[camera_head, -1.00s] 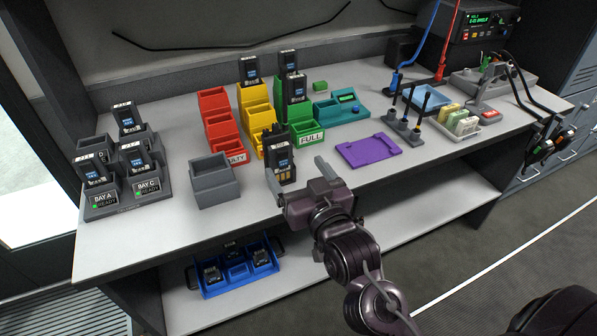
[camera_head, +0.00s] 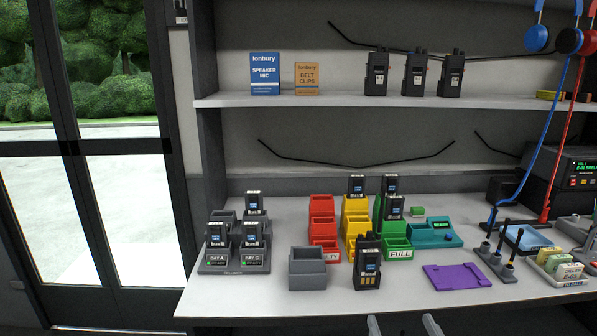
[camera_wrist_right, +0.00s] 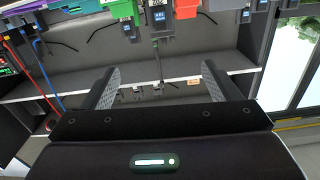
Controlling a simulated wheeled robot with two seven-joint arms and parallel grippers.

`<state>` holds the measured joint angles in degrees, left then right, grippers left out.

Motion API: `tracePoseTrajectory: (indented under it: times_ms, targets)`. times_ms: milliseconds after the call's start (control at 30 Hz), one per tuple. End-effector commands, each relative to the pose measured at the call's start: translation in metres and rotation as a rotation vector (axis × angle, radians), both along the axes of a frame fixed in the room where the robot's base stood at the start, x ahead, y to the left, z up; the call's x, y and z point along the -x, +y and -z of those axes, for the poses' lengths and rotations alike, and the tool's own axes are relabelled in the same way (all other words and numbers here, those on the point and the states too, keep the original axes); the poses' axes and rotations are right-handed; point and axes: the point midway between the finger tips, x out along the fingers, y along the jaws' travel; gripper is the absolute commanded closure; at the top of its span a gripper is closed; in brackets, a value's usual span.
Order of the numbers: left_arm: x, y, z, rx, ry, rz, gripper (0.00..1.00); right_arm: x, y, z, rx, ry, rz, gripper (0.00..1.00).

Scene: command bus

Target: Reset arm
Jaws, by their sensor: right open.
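My right gripper (camera_head: 403,325) shows only as two pale fingertips, apart, at the bottom edge of the head view. They appear below the bench's front edge in the picture. In the right wrist view the two fingers (camera_wrist_right: 160,86) are wide apart with nothing between them. A black radio or battery unit (camera_head: 367,270) stands upright on the bench near its front edge, clear of the gripper. My left gripper is in neither view.
The bench (camera_head: 330,303) holds a charger (camera_head: 234,267), an empty grey bin (camera_head: 307,274), red bins (camera_head: 322,228), yellow bins (camera_head: 355,220), green bins (camera_head: 398,250) and a purple mat (camera_head: 456,277). A shelf (camera_head: 330,101) with boxes and several radios runs above.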

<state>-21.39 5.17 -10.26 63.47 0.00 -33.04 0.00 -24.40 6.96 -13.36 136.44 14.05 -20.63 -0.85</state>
Motion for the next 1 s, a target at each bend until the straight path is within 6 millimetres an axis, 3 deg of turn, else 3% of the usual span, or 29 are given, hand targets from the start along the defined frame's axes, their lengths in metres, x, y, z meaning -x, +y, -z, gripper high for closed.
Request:
tracePoseTrajectory:
  times_ms: [167, 267, 567, 767, 867, 1000]
  targets:
    - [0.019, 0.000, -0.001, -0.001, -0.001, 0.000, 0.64, 0.019, 0.000, 0.002, 0.001, 0.004, 0.000, 0.17]
    - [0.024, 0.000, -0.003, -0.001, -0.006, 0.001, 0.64, 0.021, 0.001, 0.014, 0.012, 0.030, -0.003, 0.17]
    - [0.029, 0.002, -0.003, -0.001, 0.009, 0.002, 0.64, 0.000, 0.007, 0.081, 0.052, 0.159, -0.017, 0.17]
    - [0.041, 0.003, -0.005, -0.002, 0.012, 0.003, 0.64, 0.002, 0.009, 0.149, 0.092, 0.289, -0.032, 0.17]
    - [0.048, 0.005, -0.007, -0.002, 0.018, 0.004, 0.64, 0.007, 0.009, 0.198, 0.117, 0.384, -0.045, 0.17]
    - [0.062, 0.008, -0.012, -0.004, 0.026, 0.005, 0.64, 0.034, 0.006, 0.287, 0.160, 0.567, -0.068, 0.17]
